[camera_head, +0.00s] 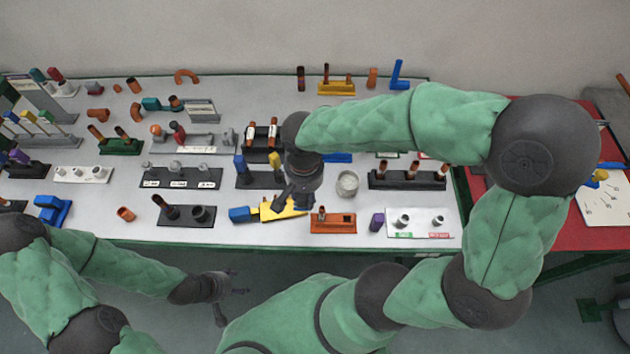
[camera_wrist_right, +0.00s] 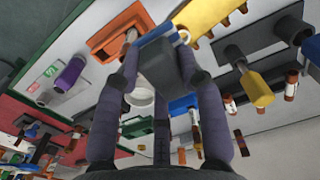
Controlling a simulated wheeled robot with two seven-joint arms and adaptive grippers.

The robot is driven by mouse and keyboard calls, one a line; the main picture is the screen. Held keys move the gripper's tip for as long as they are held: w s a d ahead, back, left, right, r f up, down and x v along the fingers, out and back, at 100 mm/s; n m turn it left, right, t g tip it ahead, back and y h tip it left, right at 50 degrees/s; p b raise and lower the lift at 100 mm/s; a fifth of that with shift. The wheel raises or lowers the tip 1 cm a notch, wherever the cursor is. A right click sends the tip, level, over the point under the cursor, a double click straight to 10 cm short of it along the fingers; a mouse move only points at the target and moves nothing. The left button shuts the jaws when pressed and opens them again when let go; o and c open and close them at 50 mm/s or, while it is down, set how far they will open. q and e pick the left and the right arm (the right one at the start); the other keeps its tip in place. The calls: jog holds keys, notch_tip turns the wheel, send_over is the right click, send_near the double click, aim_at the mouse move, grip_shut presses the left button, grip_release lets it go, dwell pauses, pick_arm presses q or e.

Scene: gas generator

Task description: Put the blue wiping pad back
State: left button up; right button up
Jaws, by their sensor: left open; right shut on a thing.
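My right gripper (camera_wrist_right: 155,60) is shut on a blue-grey block, which I take to be the blue wiping pad (camera_wrist_right: 156,50). It is held between the fingertips in the right wrist view. In the head view the right gripper (camera_head: 290,196) is low over the front middle of the table, by a yellow holder (camera_head: 284,212), and hides what it holds. The yellow holder also shows in the wrist view (camera_wrist_right: 208,14); whether the pad touches it I cannot tell. My left gripper (camera_head: 230,294) is open and empty in front of the table's front edge.
A blue block (camera_head: 242,214) lies left of the yellow holder. An orange holder (camera_head: 333,223) and a white cup (camera_head: 347,183) stand to its right. Racks with tools crowd the white table (camera_head: 105,215). A red table (camera_head: 600,225) adjoins at right.

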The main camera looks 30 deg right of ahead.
jog(key=w+d+f+b, duration=0.1)
jog(key=w+d+f, duration=0.2)
jog(key=f, duration=0.1)
jog(key=w+d+f+b, duration=0.2)
jog(key=w+d+f, duration=0.1)
jog(key=w+d, duration=0.1)
jog(key=shift+f, duration=0.4)
jog(key=shift+w+d+f+b, duration=0.15)
jog(key=shift+f+b, duration=0.3)
jog(key=shift+f, duration=0.45)
jog(key=shift+w+f+b, duration=0.1)
jog(key=shift+f+b, duration=0.3)
jog(key=shift+f, duration=0.5)
jog(key=shift+f, duration=0.15)
jog(key=o, duration=0.7)
jog(key=shift+f, duration=0.1)
jog(key=shift+c, duration=0.2)
jog(key=o, duration=0.4)
jog(key=shift+c, duration=0.2)
jog(key=shift+r, duration=0.3)
notch_tip(320, 180, up, 12)
jog(key=p, duration=0.4)
